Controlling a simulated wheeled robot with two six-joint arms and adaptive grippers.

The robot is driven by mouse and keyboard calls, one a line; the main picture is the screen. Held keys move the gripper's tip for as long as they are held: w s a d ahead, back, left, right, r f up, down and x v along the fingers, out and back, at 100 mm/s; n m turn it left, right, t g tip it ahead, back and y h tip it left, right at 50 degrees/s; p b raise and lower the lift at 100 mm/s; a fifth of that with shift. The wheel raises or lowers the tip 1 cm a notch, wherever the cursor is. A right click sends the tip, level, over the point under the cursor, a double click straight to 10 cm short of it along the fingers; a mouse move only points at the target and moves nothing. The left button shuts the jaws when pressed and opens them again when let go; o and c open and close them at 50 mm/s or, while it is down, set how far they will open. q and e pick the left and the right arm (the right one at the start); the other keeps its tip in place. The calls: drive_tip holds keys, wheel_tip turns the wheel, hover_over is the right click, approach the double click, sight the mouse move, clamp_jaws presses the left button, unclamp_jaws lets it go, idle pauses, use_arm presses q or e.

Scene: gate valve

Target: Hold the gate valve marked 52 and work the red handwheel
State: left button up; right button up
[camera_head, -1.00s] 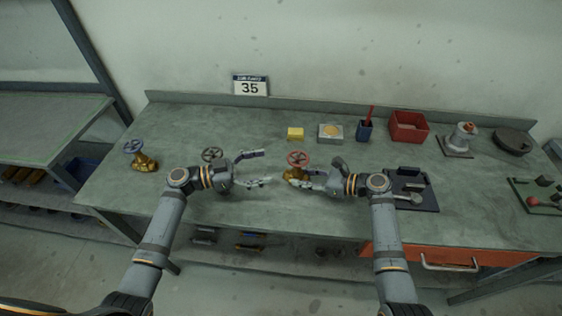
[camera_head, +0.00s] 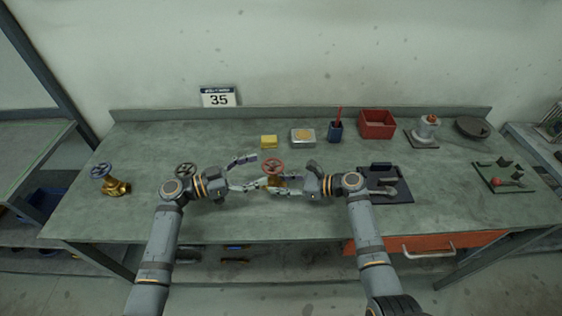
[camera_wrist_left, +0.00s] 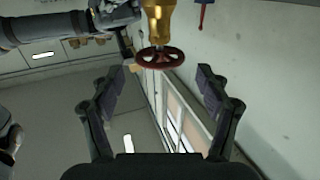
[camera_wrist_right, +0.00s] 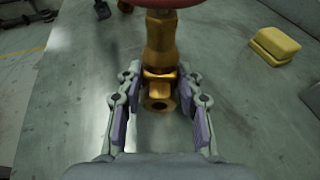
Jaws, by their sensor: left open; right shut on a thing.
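My left gripper (camera_head: 248,173) is open and empty, just left of the handwheel. In the left wrist view the handwheel (camera_wrist_left: 160,58) lies ahead of the open fingers (camera_wrist_left: 160,85), apart from them.
A blue-wheeled brass valve (camera_head: 115,182) stands at the left. A dark handwheel (camera_head: 186,170) shows behind my left wrist. A dark tray (camera_head: 392,187) lies right.

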use_arm(q)
drive_tip(key=x, duration=0.9)
drive_tip(key=c, duration=1.1)
drive_tip(key=shift+c, duration=0.7)
